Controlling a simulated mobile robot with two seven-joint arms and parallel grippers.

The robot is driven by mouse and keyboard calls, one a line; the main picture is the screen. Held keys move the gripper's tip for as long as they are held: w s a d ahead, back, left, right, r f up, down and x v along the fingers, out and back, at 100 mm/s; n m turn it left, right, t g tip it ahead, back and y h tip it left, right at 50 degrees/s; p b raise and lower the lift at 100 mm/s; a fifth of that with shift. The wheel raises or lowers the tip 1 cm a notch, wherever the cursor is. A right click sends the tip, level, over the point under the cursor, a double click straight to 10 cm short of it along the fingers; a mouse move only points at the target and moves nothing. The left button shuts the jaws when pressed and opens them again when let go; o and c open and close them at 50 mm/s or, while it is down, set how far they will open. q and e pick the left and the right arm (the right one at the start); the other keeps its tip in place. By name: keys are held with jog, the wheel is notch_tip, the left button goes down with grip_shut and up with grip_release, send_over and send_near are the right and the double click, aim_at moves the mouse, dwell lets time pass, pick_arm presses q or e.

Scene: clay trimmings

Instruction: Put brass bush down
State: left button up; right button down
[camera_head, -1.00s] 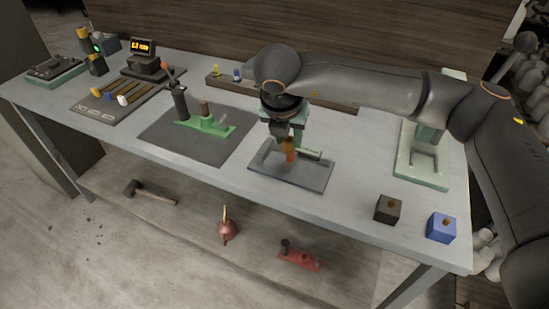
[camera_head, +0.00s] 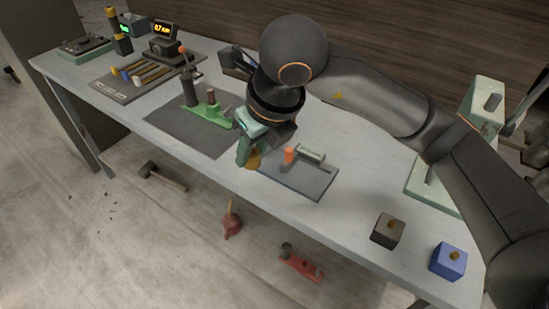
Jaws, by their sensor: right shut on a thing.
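My right gripper (camera_head: 249,143) points down over the table's front edge, between the dark mat and a grey plate. It is shut on the brass bush (camera_head: 254,162), a small yellow-brown piece showing at its fingertips. The fingers and hand hide most of the bush. It appears just off the left end of the grey plate (camera_head: 308,187); I cannot tell if it touches the table. My left gripper is not in view.
An orange peg (camera_head: 289,155) and a pale green block (camera_head: 310,153) are on the plate. A green fixture (camera_head: 208,113) stands on the dark mat (camera_head: 165,122). A black block (camera_head: 388,231) and a blue block (camera_head: 449,261) sit front right.

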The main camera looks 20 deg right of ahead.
jog(key=shift+s, duration=0.1)
jog(key=shift+n, duration=0.3)
jog(key=w+d+f, duration=0.2)
jog(key=w, duration=0.1)
jog(key=w+d+f, duration=0.2)
jog(key=w+f, duration=0.1)
jog(key=w, duration=0.1)
jog(key=w+d+f+p, duration=0.1)
jog(key=w+d+f, duration=0.1)
jog(key=w+f, duration=0.1)
jog(key=shift+w+d+f, duration=0.1)
jog(key=shift+w+d, duration=0.15)
jog(key=shift+d, duration=0.1)
jog(key=shift+w+d+f, duration=0.25)
jog(key=shift+w+f, duration=0.25)
jog(key=shift+f, duration=0.15)
jog(key=shift+w+f, duration=0.1)
jog(key=shift+f, duration=1.55)
